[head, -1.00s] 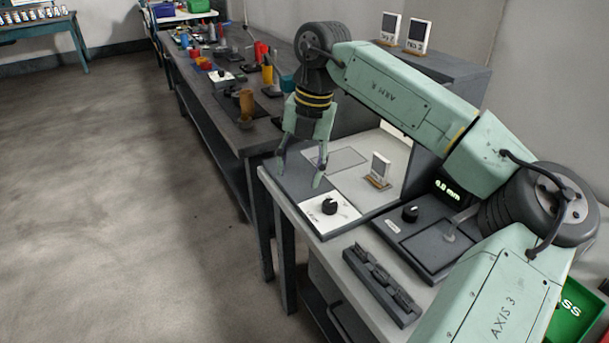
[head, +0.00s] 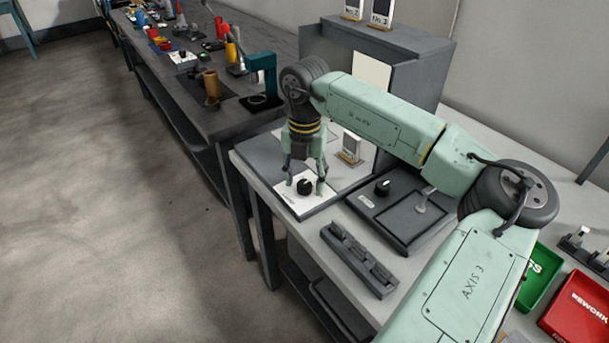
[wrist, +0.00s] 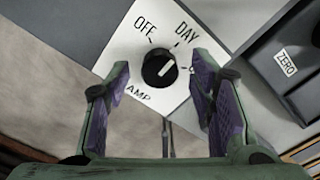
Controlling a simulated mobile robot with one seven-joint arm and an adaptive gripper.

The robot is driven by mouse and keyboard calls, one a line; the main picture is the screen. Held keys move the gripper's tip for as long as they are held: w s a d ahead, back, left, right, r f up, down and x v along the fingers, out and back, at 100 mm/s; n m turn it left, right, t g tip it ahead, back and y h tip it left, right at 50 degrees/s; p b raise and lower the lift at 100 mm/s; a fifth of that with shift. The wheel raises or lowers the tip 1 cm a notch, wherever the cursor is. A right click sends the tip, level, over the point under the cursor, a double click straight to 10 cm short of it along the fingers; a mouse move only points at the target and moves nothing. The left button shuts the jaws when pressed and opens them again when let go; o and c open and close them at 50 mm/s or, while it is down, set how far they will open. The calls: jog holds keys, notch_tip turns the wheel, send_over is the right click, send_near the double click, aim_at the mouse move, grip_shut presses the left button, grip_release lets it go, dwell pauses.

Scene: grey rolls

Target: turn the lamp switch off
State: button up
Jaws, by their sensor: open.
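The lamp switch is a black round knob (head: 305,186) on a white plate (head: 291,205) at the bench's front left corner. In the wrist view the knob (wrist: 158,69) has a white pointer line slanting to the upper right. OFF is printed at the upper left and DAY at the upper right. "AMP" shows at the lower left, partly hidden by a finger. The exact mark under the pointer is hard to tell. My gripper (head: 305,181) points down and is open, its fingers on either side of the knob. In the wrist view the gripper (wrist: 161,70) appears apart from the knob.
A dark unit with another knob (head: 382,187) stands to the right of the plate. A small framed card (head: 352,147) stands behind. A dark slotted block (head: 358,262) lies in front. Green (head: 541,278) and red (head: 580,306) bins are at the right.

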jog(key=shift+f, duration=0.1)
jog(key=shift+c, duration=0.5)
jog(key=c, duration=1.1)
